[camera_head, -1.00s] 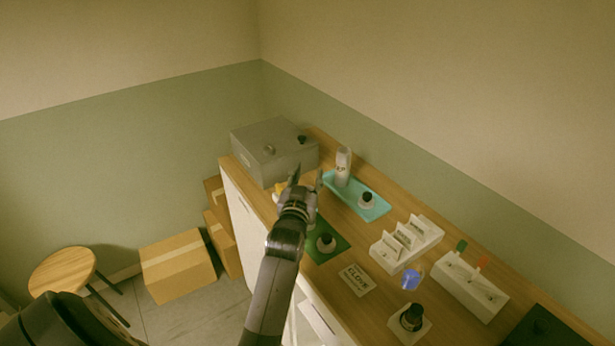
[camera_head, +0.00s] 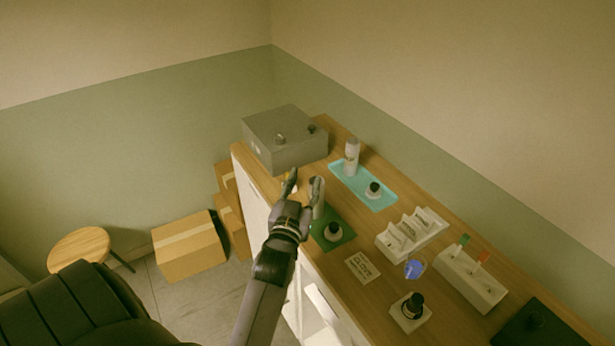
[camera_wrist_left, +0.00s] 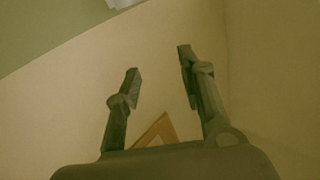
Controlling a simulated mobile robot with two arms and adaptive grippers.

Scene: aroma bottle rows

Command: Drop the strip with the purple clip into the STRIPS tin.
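My left gripper (camera_head: 303,184) is open and empty above the front edge of the counter, short of the grey box. A white block (camera_head: 471,277) at the right holds upright strips with a green clip (camera_head: 463,240) and a red clip (camera_head: 484,257). I cannot make out a purple clip. A pale cylindrical object shows partly behind my gripper; I cannot tell whether it is the STRIPS tin, and no STRIPS label is readable. My right gripper is out of view.
The grey box (camera_head: 287,152) stands at the counter's far end. A turquoise tray (camera_head: 350,182) carries a white bottle and a small bottle.

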